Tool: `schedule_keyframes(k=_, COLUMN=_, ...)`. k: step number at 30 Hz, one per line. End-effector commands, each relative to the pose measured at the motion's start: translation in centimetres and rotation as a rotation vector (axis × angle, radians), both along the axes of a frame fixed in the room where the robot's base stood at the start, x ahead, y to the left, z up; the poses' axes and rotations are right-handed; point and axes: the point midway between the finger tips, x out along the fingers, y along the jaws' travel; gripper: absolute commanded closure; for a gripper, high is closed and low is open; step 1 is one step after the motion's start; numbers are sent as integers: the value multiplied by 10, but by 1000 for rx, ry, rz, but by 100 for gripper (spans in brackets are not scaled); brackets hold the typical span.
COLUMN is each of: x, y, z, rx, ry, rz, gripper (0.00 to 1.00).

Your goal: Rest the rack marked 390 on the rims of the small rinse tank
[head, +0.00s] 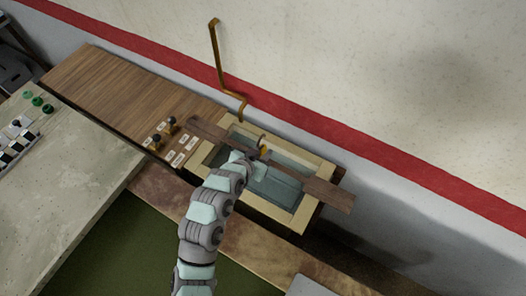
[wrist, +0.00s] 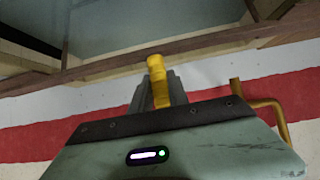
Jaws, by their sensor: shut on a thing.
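The rack, a long dark brown bar (head: 325,190), spans the small rinse tank (head: 290,214) lengthwise, its ends reaching past both short sides. The tank has a cream rim and grey-blue water inside. My gripper (head: 258,153) is above the tank's middle, shut on the rack's yellow handle (wrist: 156,66). In the wrist view the bar (wrist: 205,46) crosses beyond the grey fingers (wrist: 158,88). I cannot tell whether the bar touches the rims or hangs just above them. The mark 390 is not readable.
A wooden counter (head: 120,90) adjoins the tank at left, with small knobs (head: 164,131) and white labels beside the tank. A bent yellow rod (head: 217,65) stands behind, near the red-striped wall. A grey worktop (head: 70,165) with green buttons lies at left.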

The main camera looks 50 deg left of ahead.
Motion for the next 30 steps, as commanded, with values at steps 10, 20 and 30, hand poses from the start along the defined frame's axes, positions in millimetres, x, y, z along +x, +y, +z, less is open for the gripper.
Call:
schedule_keyframes(k=10, x=1, y=0, z=-2, rx=1, ry=-4, rz=0, gripper=100)
schedule_keyframes(k=20, x=0, y=0, z=-3, rx=1, ry=-2, rz=0, gripper=55)
schedule_keyframes(k=30, x=0, y=0, z=-4, rx=0, ry=0, rz=0, gripper=42)
